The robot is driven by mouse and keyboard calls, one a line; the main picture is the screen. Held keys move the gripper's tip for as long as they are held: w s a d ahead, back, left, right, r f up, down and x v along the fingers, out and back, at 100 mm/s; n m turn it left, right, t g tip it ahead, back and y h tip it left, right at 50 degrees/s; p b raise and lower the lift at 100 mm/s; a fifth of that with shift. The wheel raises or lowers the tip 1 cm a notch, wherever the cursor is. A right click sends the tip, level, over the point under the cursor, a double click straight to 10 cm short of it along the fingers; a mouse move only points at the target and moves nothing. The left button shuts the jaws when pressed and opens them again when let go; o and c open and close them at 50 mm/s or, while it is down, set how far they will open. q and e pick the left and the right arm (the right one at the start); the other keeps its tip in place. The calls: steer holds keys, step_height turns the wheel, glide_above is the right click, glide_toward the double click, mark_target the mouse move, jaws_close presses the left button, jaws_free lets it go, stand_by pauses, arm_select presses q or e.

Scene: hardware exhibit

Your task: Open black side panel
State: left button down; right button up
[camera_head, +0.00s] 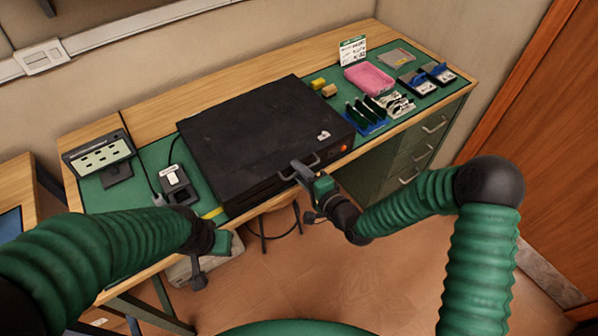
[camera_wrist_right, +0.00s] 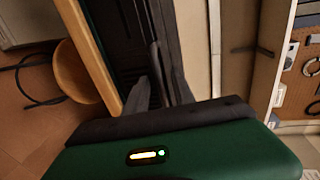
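A large flat black case (camera_head: 262,128) lies on the green bench mat. Its black side panel (camera_head: 270,188) faces the front edge and carries a bar handle (camera_head: 312,168) near the right end. My right gripper (camera_head: 299,167) is at this handle, its fingers reaching to the front face. In the right wrist view, the two grey fingers (camera_wrist_right: 157,90) lie close to the dark bar of the handle. Whether they press on it cannot be told. My left gripper (camera_head: 198,280) hangs low in front of the bench, away from the case; its finger gap is unclear.
A small display (camera_head: 98,154) and a grey device (camera_head: 178,185) stand left of the case. Drawers (camera_head: 415,155) are below. The floor in front is mostly open.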

steer(key=shift+w+d, duration=0.1)
jaws_close()
steer(key=shift+f, duration=0.2)
stand_by(1.2)
